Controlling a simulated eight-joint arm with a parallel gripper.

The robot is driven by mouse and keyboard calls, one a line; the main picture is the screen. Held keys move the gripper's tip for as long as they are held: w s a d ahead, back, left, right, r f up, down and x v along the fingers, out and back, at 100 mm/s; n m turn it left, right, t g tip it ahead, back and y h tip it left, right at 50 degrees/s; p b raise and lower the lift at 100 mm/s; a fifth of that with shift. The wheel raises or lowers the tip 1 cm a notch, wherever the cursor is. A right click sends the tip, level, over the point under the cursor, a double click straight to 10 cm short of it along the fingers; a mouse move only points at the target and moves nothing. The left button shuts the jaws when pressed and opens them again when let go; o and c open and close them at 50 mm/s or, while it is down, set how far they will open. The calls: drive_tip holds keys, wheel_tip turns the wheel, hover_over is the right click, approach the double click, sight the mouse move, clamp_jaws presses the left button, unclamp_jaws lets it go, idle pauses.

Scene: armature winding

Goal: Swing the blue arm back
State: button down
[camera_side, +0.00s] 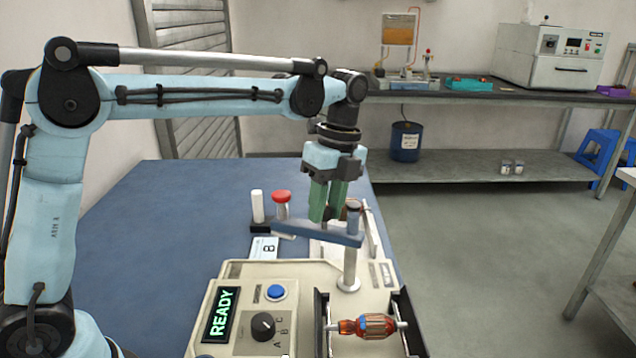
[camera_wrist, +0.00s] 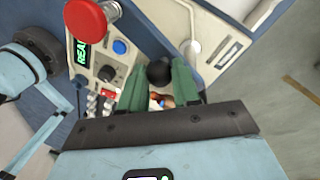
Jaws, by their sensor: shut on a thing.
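The blue arm (camera_side: 300,231) is a flat bar on the winding machine, running left from a silver post (camera_side: 349,268). A red knob (camera_side: 281,198) stands near its left end; it also shows large in the wrist view (camera_wrist: 92,18). My gripper (camera_side: 328,205) has green fingers pointing down just above the bar. In the wrist view my gripper (camera_wrist: 159,68) has a round black knob (camera_wrist: 159,74) between its fingers and is shut on it. The fingers partly hide the knob and the bar; how the knob joins the bar is hidden.
The machine's panel has a READY display (camera_side: 221,313), a blue button (camera_side: 276,292) and a dial (camera_side: 264,325). A copper-wound armature (camera_side: 368,326) lies in a cradle at front. A white post (camera_side: 257,206) stands left of the red knob. The blue tabletop (camera_side: 165,235) is clear at left.

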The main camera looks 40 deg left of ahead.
drive_tip(key=c, duration=0.8)
unclamp_jaws()
drive_tip(key=shift+w+d+r, duration=0.1)
drive_tip(key=shift+w+r, duration=0.3)
drive_tip(key=shift+r, duration=1.6)
drive_tip(key=shift+w+d+r, duration=0.1)
drive_tip(key=shift+w+r, duration=0.25)
drive_tip(key=shift+r, duration=1.6)
drive_tip(key=shift+w+r, duration=0.4)
drive_tip(key=shift+r, duration=1.6)
drive_tip(key=shift+a, duration=0.1)
